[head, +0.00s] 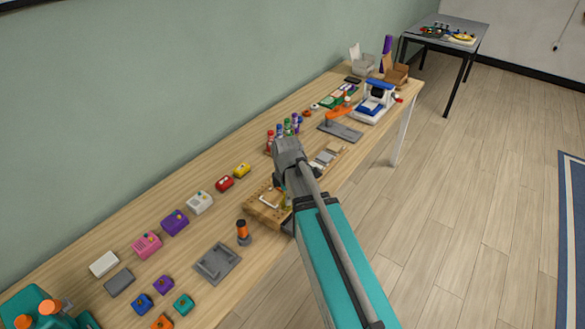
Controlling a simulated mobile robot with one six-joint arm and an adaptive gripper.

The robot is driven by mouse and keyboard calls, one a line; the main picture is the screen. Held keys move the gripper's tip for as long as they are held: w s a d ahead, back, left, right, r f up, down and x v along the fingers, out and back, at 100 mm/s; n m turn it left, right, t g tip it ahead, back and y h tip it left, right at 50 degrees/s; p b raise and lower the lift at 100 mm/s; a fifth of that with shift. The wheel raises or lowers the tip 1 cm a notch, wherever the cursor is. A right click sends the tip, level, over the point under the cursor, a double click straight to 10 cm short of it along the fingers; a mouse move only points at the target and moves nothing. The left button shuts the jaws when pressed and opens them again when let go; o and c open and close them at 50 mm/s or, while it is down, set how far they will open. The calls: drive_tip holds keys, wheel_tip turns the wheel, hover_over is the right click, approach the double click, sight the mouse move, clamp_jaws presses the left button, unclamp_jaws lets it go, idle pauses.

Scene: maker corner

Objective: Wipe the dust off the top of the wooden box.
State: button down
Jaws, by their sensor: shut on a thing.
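The wooden box (258,211) sits near the front edge of the long workbench, just left of my arm. A pale patch shows on its top, but I cannot tell whether it is dust. My gripper (281,184) is above the right part of the box, largely hidden behind my wrist and forearm. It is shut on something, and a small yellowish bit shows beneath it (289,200). I cannot tell what the held thing is, or whether it touches the box.
An orange-topped cylinder (242,230) and a grey tray (217,263) stand left of the box. Several coloured small boxes, such as a purple one (174,222), line the bench (190,244). Bottles (283,130) and a blue-and-white device (374,99) stand beyond my gripper.

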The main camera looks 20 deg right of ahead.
drive_tip(key=shift+w+a, duration=0.1)
drive_tip(key=shift+a, duration=0.1)
drive_tip(key=shift+w+d+r, duration=0.1)
drive_tip(key=shift+w+d, duration=0.15)
drive_tip(key=shift+w, duration=0.2)
drive_tip(key=w+d+n+p, duration=0.1)
drive_tip(key=w+d, duration=0.5)
drive_tip(key=w, duration=0.2)
drive_tip(key=shift+w+r, duration=0.2)
drive_tip(key=shift+r, duration=0.25)
drive_tip(key=shift+f, duration=0.1)
